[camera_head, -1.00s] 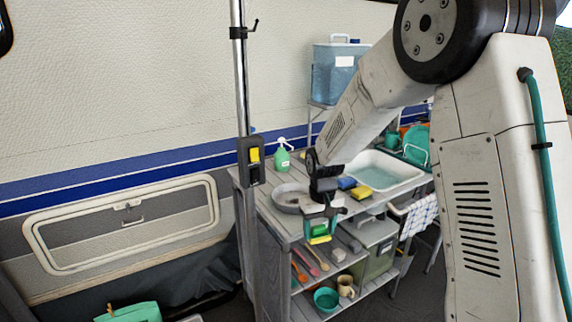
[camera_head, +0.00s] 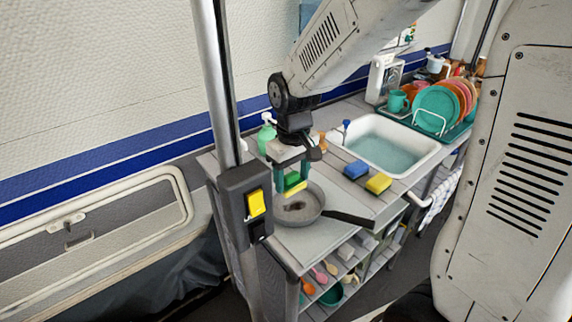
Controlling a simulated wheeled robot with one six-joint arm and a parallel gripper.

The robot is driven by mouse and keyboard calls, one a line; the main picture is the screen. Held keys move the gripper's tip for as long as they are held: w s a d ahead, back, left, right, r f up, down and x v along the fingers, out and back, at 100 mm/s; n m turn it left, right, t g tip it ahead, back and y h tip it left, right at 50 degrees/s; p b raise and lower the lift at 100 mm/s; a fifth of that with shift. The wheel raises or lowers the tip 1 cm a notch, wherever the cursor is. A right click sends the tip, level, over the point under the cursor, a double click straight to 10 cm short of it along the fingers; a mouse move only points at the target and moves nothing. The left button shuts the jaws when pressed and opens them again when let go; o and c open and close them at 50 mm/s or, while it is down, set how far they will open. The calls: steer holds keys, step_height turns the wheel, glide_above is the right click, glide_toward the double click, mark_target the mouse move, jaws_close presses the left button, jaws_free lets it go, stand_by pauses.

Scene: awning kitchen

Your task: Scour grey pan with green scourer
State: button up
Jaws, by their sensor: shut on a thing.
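The grey pan (camera_head: 312,206) lies on the left part of the grey wooden counter, with a dark brown stain on its inside and its dark handle pointing right. My gripper (camera_head: 291,178) points down over the pan's far left side. It is shut on the green scourer (camera_head: 292,181), which shows green above a yellow layer. The scourer appears at or just above the pan's far rim; I cannot tell whether it touches the pan.
A blue sponge (camera_head: 356,169) and a yellow-and-blue sponge (camera_head: 378,183) lie right of the pan. Behind them is a basin of water (camera_head: 390,148). A green soap bottle (camera_head: 266,134) stands behind my gripper. A metal pole (camera_head: 218,90) rises at the near left.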

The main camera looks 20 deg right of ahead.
glide_above(299, 203)
steer(key=s+a, duration=0.2)
steer(key=a, duration=0.1)
steer(key=shift+d+f, duration=0.1)
steer(key=shift+f, duration=2.55)
step_height(299, 203, down, 3)
steer(key=shift+w+r, duration=0.1)
steer(key=shift+r, duration=0.05)
steer(key=shift+w+d, duration=0.45)
steer(key=shift+d, duration=0.35)
steer(key=shift+c, duration=0.3)
steer(key=shift+w+d+r, duration=0.1)
steer(key=shift+w+d, duration=0.15)
steer(key=shift+w+d+f, duration=0.2)
steer(key=shift+d+f, duration=0.05)
steer(key=shift+d, duration=0.05)
steer(key=shift+w+r, duration=0.15)
steer(key=shift+r, duration=0.05)
steer(key=shift+s+a+f, duration=0.1)
steer(key=shift+s+a, duration=0.9)
steer(key=shift+a, duration=0.25)
steer(key=shift+s+a+r, duration=0.1)
steer(key=shift+a+r, duration=0.05)
steer(key=shift+r, duration=4)
